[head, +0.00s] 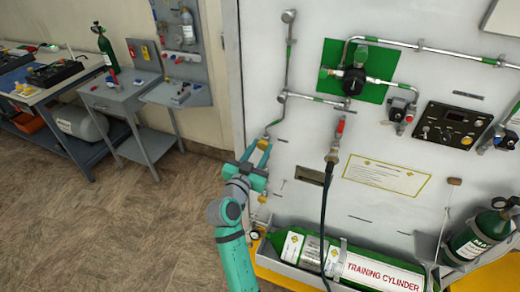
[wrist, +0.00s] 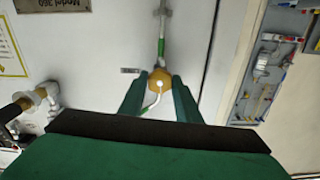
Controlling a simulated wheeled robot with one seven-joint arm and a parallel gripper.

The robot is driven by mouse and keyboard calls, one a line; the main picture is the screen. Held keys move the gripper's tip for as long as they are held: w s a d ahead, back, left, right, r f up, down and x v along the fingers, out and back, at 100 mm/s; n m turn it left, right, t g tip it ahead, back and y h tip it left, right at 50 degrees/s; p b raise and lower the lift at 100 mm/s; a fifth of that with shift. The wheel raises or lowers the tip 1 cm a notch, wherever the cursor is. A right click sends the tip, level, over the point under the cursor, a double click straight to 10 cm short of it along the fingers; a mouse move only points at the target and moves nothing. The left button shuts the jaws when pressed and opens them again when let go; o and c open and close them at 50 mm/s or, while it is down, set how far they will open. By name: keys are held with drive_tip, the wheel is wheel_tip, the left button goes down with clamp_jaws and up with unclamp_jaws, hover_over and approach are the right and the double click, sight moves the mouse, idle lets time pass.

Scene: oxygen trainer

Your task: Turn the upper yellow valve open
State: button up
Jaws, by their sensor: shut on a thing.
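The upper yellow valve (head: 264,144) is at the low end of the thin pipe on the left side of the white panel. It is partly hidden by my fingers in the head view. My gripper (head: 258,154) reaches up to it from below left, with its fingers around it. In the wrist view the valve shows as a rounded yellow knob (wrist: 158,79) between the two green fingertips of my gripper (wrist: 160,97). My gripper is shut on it. I cannot tell how far it is turned.
A second small yellow fitting (head: 262,199) sits lower, close beside my arm. A black hose (head: 324,220) hangs right of my gripper. The training cylinder (head: 380,275) lies at the panel's foot. A workbench (head: 125,100) stands far left, with open floor between.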

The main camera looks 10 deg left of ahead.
drive_tip(key=n, duration=1.2)
drive_tip(key=shift+n, duration=0.3)
drive_tip(key=n, duration=0.4)
drive_tip(key=shift+n, duration=0.3)
drive_tip(key=n, duration=0.4)
drive_tip(key=shift+n, duration=0.3)
drive_tip(key=n, duration=0.4)
drive_tip(key=shift+a, duration=0.1)
drive_tip(key=n, duration=0.4)
drive_tip(key=shift+n, duration=0.4)
drive_tip(key=shift+f+n, duration=0.1)
drive_tip(key=shift+n, duration=1.7)
